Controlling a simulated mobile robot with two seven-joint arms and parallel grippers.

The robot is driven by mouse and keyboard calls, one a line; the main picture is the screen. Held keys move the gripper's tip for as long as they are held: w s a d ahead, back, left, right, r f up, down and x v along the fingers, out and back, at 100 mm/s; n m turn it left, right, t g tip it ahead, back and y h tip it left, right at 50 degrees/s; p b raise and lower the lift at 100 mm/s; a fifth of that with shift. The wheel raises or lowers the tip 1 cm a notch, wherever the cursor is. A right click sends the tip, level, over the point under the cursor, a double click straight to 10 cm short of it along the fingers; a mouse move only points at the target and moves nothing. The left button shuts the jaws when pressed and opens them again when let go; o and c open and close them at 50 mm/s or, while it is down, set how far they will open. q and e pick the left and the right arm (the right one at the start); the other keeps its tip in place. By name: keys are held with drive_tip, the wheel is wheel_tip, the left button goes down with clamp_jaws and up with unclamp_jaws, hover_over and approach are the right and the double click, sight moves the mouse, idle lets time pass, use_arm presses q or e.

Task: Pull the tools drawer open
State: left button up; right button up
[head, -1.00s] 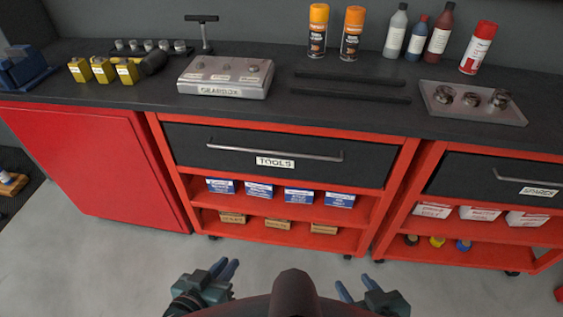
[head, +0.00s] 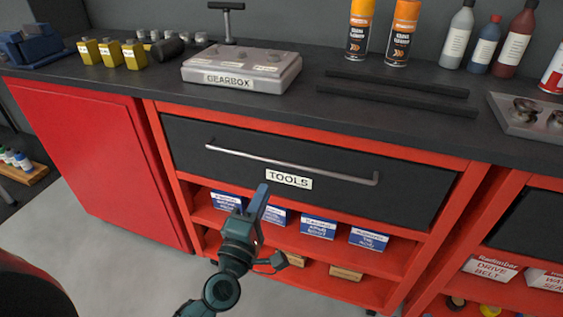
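The tools drawer (head: 400,188) has a dark front with a white TOOLS label (head: 289,179) and sits shut, flush in the red cart frame. Its long grey bar handle (head: 290,164) runs across the front above the label. My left gripper (head: 259,198) points up toward the drawer, just below the handle and left of the label. It looks apart from the handle, with nothing seen in it. Its blue fingers overlap from this angle, so the gap between them cannot be judged. My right gripper is out of view.
Blue boxes (head: 318,228) stand on the shelf below the drawer, partly behind my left gripper. The worktop above holds a gearbox block (head: 241,70), dark bars (head: 396,97) and bottles. A red cabinet (head: 95,165) stands left; another drawer (head: 530,235) is at right.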

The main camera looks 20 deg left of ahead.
sight(278, 161)
use_arm(q)
drive_tip(key=w, duration=0.3)
drive_tip(key=w+r, duration=0.1)
drive_tip(key=w, duration=0.3)
drive_tip(key=w+r, duration=0.1)
drive_tip(key=w, duration=0.2)
drive_tip(key=shift+w+d, duration=0.15)
drive_tip(key=shift+d, duration=0.05)
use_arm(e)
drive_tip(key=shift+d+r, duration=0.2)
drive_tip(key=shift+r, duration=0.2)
use_arm(q)
clamp_jaws()
drive_tip(key=shift+p, duration=0.3)
